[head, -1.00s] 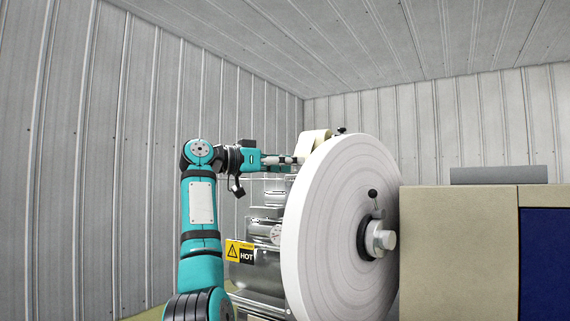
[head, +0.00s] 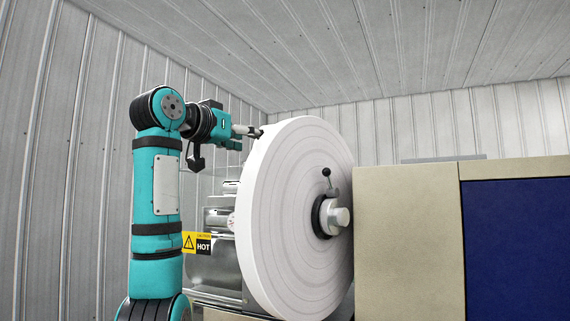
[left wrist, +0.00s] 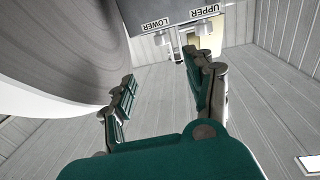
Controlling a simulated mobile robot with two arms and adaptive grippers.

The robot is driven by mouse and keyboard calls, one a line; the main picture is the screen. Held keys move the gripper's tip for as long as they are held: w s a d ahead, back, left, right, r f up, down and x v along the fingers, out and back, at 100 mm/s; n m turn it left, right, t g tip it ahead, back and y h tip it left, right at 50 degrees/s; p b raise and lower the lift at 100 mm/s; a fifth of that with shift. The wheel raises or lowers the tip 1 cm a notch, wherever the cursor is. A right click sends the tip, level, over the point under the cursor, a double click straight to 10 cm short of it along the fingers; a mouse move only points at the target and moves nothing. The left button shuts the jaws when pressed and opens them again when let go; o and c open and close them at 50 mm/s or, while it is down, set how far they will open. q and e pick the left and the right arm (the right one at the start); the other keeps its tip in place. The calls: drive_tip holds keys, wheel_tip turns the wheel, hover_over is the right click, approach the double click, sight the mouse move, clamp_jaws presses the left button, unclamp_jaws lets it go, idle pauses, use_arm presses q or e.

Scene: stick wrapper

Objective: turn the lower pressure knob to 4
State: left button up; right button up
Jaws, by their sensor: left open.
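In the left wrist view the panel (left wrist: 140,12) at the top carries upside-down labels LOWER (left wrist: 158,23) and UPPER (left wrist: 205,10). A small pale knob (left wrist: 163,39) shows by the LOWER label, too small to read its setting. Another pale knob (left wrist: 204,28) shows by the UPPER label, partly behind a finger. My left gripper (left wrist: 160,65) is open and empty, its fingers apart, some way short of the panel. In the head view my left gripper (head: 255,132) is at the upper left edge of the big white roll; the knobs are hidden there. My right gripper is not in view.
The large white roll (head: 290,220) stands close beside my left gripper and also fills the upper left of the wrist view (left wrist: 60,50). A HOT warning sign (head: 197,243) is on the machine at its left. A beige and blue cabinet (head: 410,240) stands right.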

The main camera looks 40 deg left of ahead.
use_arm(q)
drive_tip(key=w+a+p, duration=0.1)
drive_tip(key=w+p, duration=0.1)
drive_tip(key=w, duration=0.3)
drive_tip(key=w+a+p, duration=0.1)
drive_tip(key=w+p, duration=0.2)
drive_tip(key=w, duration=0.2)
drive_tip(key=w+a+p, duration=0.1)
drive_tip(key=w+p, duration=0.2)
drive_tip(key=w, duration=0.2)
drive_tip(key=shift+w+a, duration=0.35)
drive_tip(key=shift+w, duration=0.05)
drive_tip(key=shift+w+a+f+p, duration=0.15)
drive_tip(key=shift+w+p, duration=0.25)
drive_tip(key=shift+w, duration=0.25)
drive_tip(key=shift+s, duration=0.1)
drive_tip(key=shift+c, duration=0.6)
drive_tip(key=c, duration=0.9)
clamp_jaws()
